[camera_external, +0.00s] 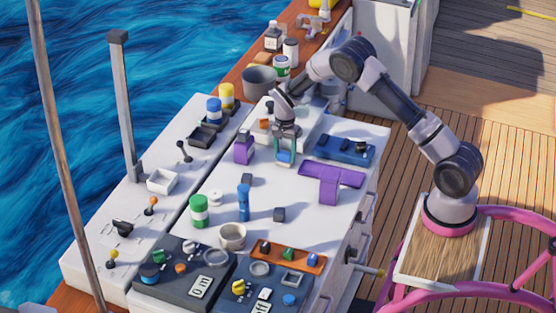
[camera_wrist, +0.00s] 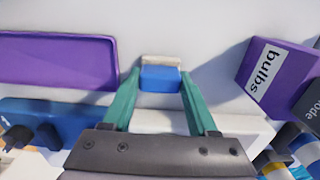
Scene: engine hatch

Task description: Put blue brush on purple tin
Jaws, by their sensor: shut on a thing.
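My gripper (camera_external: 285,161) points down above the white worktop, with its teal fingers shut on a small blue piece with a pale end, which looks like the blue brush (camera_wrist: 160,78). Most of it is hidden by the gripper in the outside view. A flat purple rimmed pan, which looks like the purple tin (camera_external: 348,178), lies to the right of my gripper, with a stem toward the front. Its shallow rim shows at the left of the wrist view (camera_wrist: 60,62). A purple box labelled "bulbs" (camera_external: 243,151) stands to the left of my gripper.
A blue rack (camera_external: 345,149) lies behind the purple pan. Some bare worktop is free in front of the gripper.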

